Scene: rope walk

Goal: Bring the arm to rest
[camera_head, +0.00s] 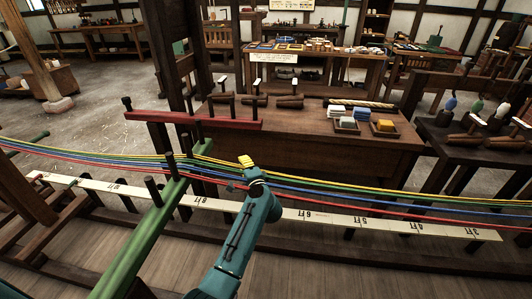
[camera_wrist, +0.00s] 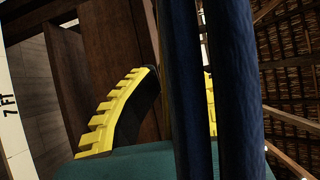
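My gripper (camera_head: 246,161) is at the end of my teal arm, at the stretched yarns near the middle of the head view. Its yellow-edged finger (camera_wrist: 125,110) shows at the left in the wrist view. A sliver of yellow shows between two thick dark blue strands (camera_wrist: 185,90), which cross close in front of the camera. These strands hide most of the other finger and the space between the fingers. I cannot tell whether a strand is touched or held. Yellow, green, blue and red yarns (camera_head: 370,190) run left to right past my gripper.
A green beam with pegs (camera_head: 145,240) stands just left of my arm, and a red pegged rail (camera_head: 195,120) behind it. A marked white measuring board (camera_head: 330,217) lies below the yarns. A wooden bench (camera_head: 300,155) with rope, wooden pieces and trays stands beyond.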

